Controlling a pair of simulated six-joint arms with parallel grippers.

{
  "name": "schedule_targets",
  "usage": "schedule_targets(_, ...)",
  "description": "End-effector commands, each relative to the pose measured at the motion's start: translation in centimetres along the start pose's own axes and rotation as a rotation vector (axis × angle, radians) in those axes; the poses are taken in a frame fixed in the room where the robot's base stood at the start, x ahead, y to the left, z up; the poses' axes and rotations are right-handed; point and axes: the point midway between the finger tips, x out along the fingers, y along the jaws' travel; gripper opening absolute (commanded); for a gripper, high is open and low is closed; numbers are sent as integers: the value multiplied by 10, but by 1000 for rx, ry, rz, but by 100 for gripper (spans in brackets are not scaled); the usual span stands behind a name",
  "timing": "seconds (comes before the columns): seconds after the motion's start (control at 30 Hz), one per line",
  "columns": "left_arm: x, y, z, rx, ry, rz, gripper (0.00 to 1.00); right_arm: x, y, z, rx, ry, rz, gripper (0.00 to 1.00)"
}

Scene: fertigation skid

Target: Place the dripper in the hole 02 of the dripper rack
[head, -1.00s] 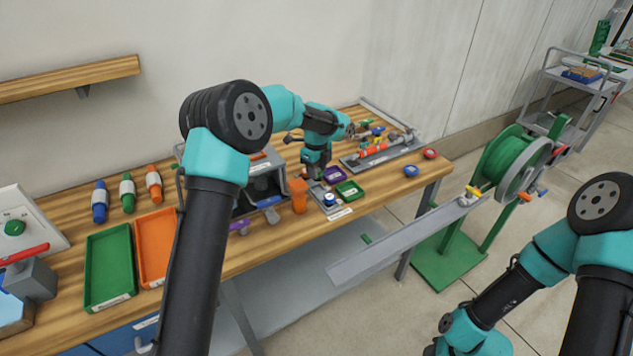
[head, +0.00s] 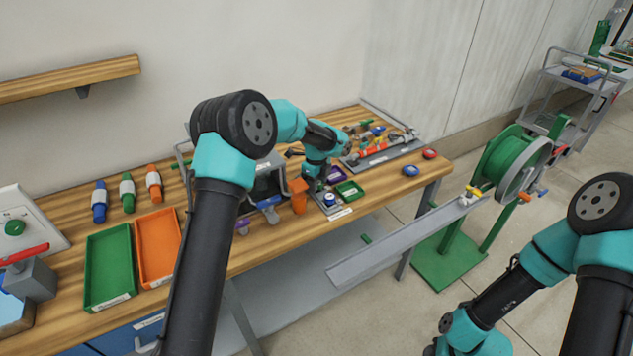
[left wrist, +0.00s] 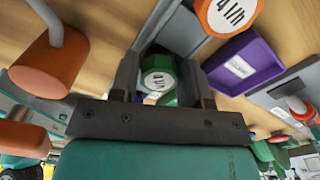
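In the left wrist view a green dripper (left wrist: 159,80) with a white "4 l/h" face sits between the two fingers of my left gripper (left wrist: 160,68). It fills the gap, and the fingers look shut on it. In the head view the left gripper (head: 313,185) is low over the far left end of the small grey dripper rack (head: 333,211); the held dripper is too small and hidden to make out there. A blue dripper (head: 330,199) with a white top stands in the rack. Hole 02 cannot be made out. My right gripper is not in view.
A purple tray (head: 337,174) and a green tray (head: 350,191) lie close to the right of the gripper. An orange-rimmed "4 l/h" piece (left wrist: 228,14) shows in the wrist view. An orange tool (head: 298,197) stands close on the left. A grey tool board (head: 385,157) lies further right.

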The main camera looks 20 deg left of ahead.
Motion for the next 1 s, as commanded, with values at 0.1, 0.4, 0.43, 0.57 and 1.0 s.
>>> schedule_targets(0.1,0,0,0,0,0,0,54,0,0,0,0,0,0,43)
schedule_targets(0.4,0,0,0,0,0,0,62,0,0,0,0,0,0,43)
schedule_targets(0.43,-1,0,0,0,0,0,62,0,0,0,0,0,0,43)
schedule_targets(0.57,-6,0,0,0,-1,-1,62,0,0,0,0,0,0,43)
schedule_targets(1.0,-76,-1,0,0,-1,-4,62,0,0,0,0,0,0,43)
